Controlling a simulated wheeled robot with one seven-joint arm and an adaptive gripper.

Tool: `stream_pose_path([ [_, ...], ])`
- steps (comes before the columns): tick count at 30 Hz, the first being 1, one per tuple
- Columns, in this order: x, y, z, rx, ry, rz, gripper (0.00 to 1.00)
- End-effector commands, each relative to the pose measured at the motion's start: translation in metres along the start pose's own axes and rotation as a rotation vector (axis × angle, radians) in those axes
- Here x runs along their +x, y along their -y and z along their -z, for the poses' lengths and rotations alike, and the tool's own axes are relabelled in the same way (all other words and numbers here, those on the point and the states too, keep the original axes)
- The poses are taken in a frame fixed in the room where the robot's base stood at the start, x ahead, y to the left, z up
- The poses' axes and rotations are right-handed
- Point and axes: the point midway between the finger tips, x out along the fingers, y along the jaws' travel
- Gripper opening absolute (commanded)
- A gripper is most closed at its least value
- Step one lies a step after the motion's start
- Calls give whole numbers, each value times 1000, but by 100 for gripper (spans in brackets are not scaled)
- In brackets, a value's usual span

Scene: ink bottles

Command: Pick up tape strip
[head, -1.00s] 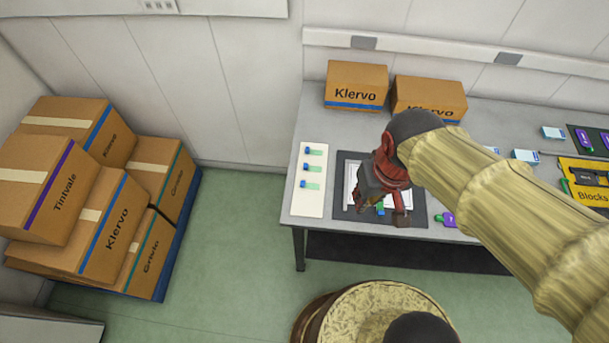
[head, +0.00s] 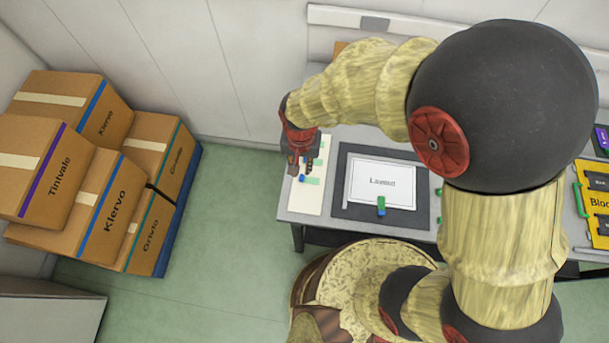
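A pale card (head: 310,203) at the left end of the table carries small green tape strips with blue ends. One tape strip (head: 311,181) shows just below my gripper, and another (head: 318,162) shows partly to the right of its fingers. The upper part of the card is largely hidden by my gripper. My gripper (head: 300,168) points down over the card, with its two dark fingers apart and nothing visible between them. I cannot tell how high the fingertips are above the card, or whether they touch a strip.
A white sheet marked "Layout" (head: 382,172) lies on a dark mat (head: 352,209) to the right, with a small green and blue piece (head: 381,206) at its lower edge. A yellow "Blocks" case (head: 598,205) is at far right. Stacked boxes (head: 90,180) stand on the floor at left.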

Motion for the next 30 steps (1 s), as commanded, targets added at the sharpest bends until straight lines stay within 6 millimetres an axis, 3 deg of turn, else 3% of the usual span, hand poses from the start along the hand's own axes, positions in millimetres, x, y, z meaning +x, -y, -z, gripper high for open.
stream_pose_path([
  [18,68,1,6,-2,2,-1,17],
  [25,68,1,6,-2,0,0,17],
  [30,68,1,6,-3,1,0,7],
])
